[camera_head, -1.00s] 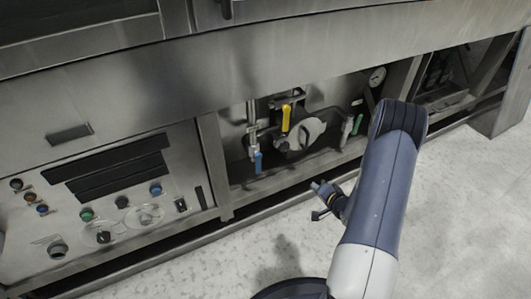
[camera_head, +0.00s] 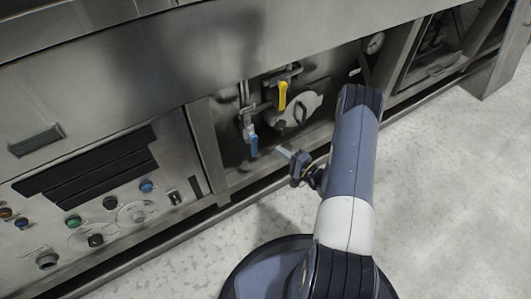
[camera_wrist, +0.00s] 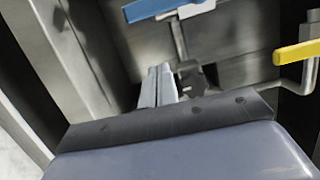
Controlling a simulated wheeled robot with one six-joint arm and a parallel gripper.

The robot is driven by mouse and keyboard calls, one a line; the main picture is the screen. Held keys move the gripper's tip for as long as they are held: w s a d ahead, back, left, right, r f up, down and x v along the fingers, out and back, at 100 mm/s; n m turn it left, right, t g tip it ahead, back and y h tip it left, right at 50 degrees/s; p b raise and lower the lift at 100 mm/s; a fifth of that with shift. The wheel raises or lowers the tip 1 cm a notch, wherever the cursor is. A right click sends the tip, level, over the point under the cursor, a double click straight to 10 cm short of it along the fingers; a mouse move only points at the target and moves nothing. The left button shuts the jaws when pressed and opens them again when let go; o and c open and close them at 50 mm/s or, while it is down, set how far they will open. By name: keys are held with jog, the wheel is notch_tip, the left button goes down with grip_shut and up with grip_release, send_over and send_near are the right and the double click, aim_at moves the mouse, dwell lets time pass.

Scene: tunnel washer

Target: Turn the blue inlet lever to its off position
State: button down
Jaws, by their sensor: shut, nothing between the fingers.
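The blue inlet lever (camera_head: 254,145) hangs pointing down from a pipe valve inside the open bay of the steel machine. In the wrist view the blue lever (camera_wrist: 160,8) crosses the top edge, partly cut off, joined to a grey valve body. My gripper (camera_head: 284,152) is at the bay's front opening, just right of the blue lever in the head view. In the wrist view my gripper (camera_wrist: 158,72) shows its fingers together and empty, with a visible gap between them and the lever.
A yellow lever (camera_head: 282,96) hangs right of and above the blue one; it is at the right in the wrist view (camera_wrist: 298,54). A frame post (camera_head: 207,145) bounds the bay at left. A control panel (camera_head: 100,200) and a gauge (camera_head: 375,43) flank it.

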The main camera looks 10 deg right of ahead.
aim_at(254, 146)
jog(key=shift+w+a+r+b, duration=0.1)
jog(key=shift+w+a+b, duration=0.15)
jog(key=shift+a, duration=0.7)
jog(key=shift+w+a+f+b, duration=0.1)
jog(key=shift+w+a+b, duration=0.2)
jog(key=shift+a, duration=0.65)
jog(key=shift+w+a+r+b, duration=0.1)
jog(key=shift+w+a+b, duration=0.15)
jog(key=shift+a, duration=0.7)
jog(key=shift+a+m, duration=0.15)
jog(key=shift+m, duration=0.25)
